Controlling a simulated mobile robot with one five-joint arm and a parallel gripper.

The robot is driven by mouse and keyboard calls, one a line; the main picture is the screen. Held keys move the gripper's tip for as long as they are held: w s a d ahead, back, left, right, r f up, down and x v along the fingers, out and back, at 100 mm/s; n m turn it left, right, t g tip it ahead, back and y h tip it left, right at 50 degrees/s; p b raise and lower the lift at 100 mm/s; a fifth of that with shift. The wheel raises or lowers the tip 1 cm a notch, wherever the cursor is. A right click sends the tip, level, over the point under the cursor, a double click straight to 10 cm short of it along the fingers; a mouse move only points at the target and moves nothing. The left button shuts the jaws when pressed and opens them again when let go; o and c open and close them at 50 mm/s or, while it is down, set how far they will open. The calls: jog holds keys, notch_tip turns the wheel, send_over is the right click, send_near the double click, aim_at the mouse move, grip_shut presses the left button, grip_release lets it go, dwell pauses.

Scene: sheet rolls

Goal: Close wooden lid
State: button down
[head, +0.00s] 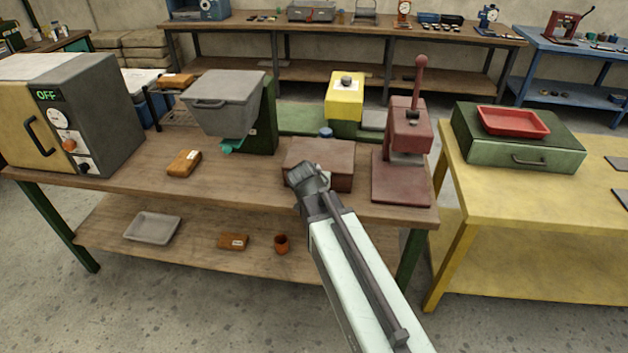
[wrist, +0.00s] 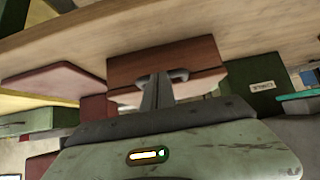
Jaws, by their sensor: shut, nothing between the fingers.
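A brown wooden box (head: 325,155) stands near the front edge of the brown workbench. Its top looks flat and level, and no raised lid shows. My gripper (head: 306,180) is at the box's front left, covering part of its front. In the wrist view, which looks upside down, the box (wrist: 135,68) is straight beyond my gripper (wrist: 157,88). The fingers are together with nothing held. A small grey handle-like piece shows by the fingertips there. I cannot tell whether the fingers touch the box.
A dark red press (head: 403,150) stands close on the box's right. A grey hopper machine (head: 225,105) is to its left, with an orange-brown block (head: 184,162) in front. A yellow table (head: 465,180) adjoins at right. The bench between block and box is mostly clear.

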jog(key=shift+s+d+f, duration=0.1)
jog(key=shift+f, duration=0.25)
